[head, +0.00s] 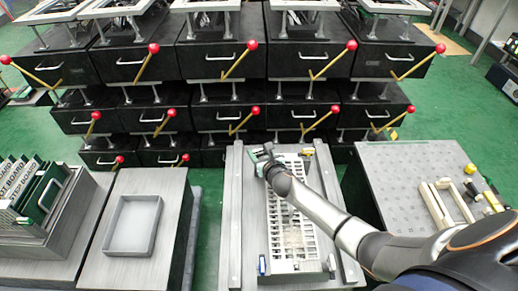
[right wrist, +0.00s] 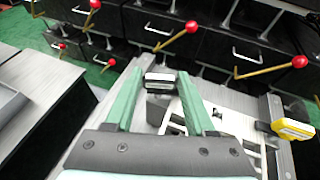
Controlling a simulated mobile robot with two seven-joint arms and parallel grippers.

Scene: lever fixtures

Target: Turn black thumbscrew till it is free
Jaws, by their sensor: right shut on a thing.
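A pale slotted fixture frame (head: 285,220) lies on a grey bench. My right gripper (head: 262,157) is at its far left corner, reached by my arm from the lower right. In the right wrist view its two green fingers (right wrist: 160,72) stand either side of a small black piece with a silvery top (right wrist: 160,80), which looks like the black thumbscrew. The gripper is shut on this piece. The head view hides the piece behind the gripper. My left gripper is not in view.
A yellow-and-black piece (right wrist: 293,130) sits at the frame's far right corner. A blue piece (head: 262,265) is at its near left corner. Behind stand black drawer units with red-knobbed levers (head: 252,45). An empty grey tray (head: 132,225) is to the left.

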